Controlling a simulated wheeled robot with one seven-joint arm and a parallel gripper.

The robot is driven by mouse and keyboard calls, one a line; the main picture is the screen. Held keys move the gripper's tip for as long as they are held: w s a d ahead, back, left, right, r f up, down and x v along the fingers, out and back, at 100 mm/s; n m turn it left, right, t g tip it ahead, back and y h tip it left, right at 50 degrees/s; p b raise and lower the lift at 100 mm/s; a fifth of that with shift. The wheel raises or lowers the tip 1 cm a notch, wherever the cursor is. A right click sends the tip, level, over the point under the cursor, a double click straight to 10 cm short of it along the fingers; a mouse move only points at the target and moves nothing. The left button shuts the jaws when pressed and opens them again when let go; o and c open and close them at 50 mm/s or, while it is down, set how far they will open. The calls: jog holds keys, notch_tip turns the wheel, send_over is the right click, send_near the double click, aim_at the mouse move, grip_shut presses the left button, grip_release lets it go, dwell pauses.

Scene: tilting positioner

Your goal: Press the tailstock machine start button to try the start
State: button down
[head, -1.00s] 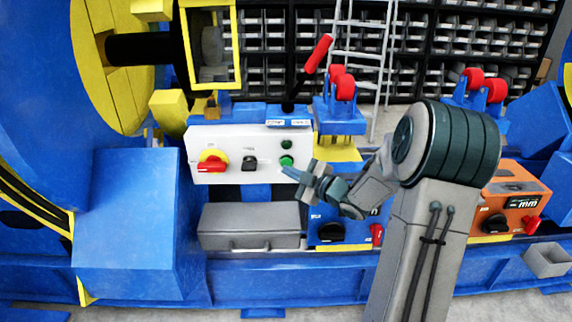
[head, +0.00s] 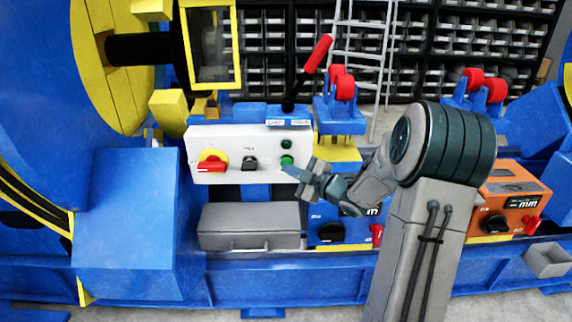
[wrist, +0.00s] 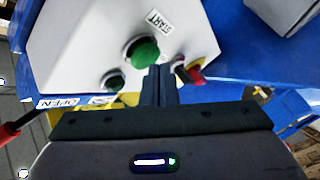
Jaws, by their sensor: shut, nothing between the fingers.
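The white control panel (head: 228,142) carries a round green button (head: 287,161) at its lower right. In the wrist view the green button (wrist: 142,50) is large, with a START label (wrist: 158,20) beside it. A smaller dark green round piece (head: 286,145) sits above the button; it also shows in the wrist view (wrist: 114,81). My gripper (head: 288,170) is shut and empty, its fingertips just below and in front of the green button. In the wrist view my fingertips (wrist: 160,70) are at the button's edge; I cannot tell whether they touch it.
A red rotary switch on yellow (head: 211,163) and a black selector (head: 249,163) are on the same panel. A grey box (head: 250,226) sits below it. A red-handled lever (head: 318,54) rises behind. A blue control box (head: 328,232) stands below my gripper.

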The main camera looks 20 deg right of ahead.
jog(key=shift+w+d, duration=0.15)
jog(key=shift+w, duration=0.3)
dwell(0.4)
jog(key=shift+s, duration=0.1)
jog(key=shift+s+a, duration=0.25)
jog(key=shift+s, duration=0.5)
jog(key=s, duration=0.2)
jog(key=s+a+b, duration=0.1)
jog(key=s, duration=0.1)
jog(key=shift+s+a, duration=0.2)
jog(key=shift+s, duration=0.2)
dwell(0.7)
